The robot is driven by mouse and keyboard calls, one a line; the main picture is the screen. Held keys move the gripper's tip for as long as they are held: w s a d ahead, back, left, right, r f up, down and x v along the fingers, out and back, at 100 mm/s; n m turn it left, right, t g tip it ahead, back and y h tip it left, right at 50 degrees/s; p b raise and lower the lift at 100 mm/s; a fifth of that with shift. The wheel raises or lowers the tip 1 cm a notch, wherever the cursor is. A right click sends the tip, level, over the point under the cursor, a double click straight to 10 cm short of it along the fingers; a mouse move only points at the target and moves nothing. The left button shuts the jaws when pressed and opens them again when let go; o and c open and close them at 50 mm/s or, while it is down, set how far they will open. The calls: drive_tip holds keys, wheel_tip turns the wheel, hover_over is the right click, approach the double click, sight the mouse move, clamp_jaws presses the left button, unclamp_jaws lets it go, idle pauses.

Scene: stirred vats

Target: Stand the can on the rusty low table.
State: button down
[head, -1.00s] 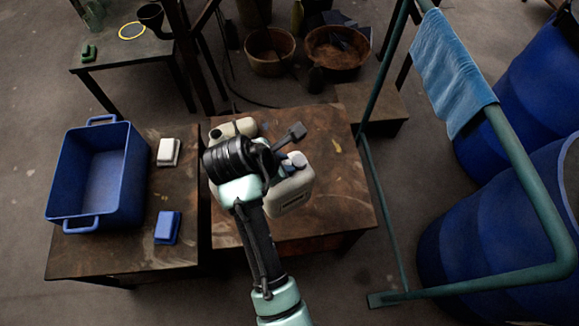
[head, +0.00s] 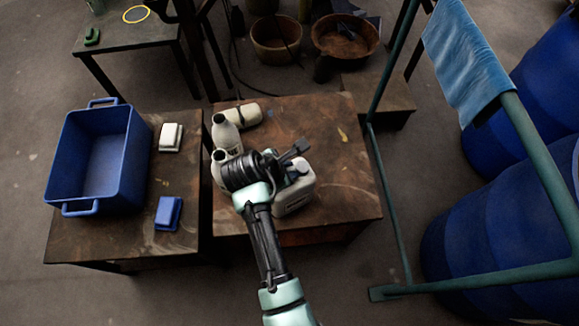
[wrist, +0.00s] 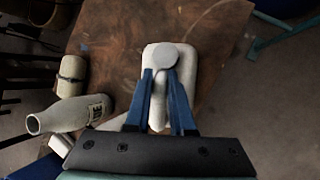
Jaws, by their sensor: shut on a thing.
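The can (head: 295,199) is a pale, squarish jerrycan with a grey cap. My gripper (head: 295,158) is shut on its top. In the wrist view the blue fingers (wrist: 161,95) close on the can (wrist: 185,62) just below its round cap. The can is upright over the front middle of the rusty low table (head: 345,185). My gripper and arm hide part of it in the head view. I cannot tell for sure whether its base touches the tabletop.
Two pale bottles (head: 227,134) stand left of the can, partly behind my wrist. A pale cylinder (head: 247,113) lies behind them. A second table at left carries a blue crate (head: 72,165), a white box (head: 170,137) and a blue box (head: 168,212). A green rail (head: 540,175) stands at right.

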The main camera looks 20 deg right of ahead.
drive_tip(key=c, duration=0.8)
unclamp_jaws()
drive_tip(key=shift+o, duration=0.2)
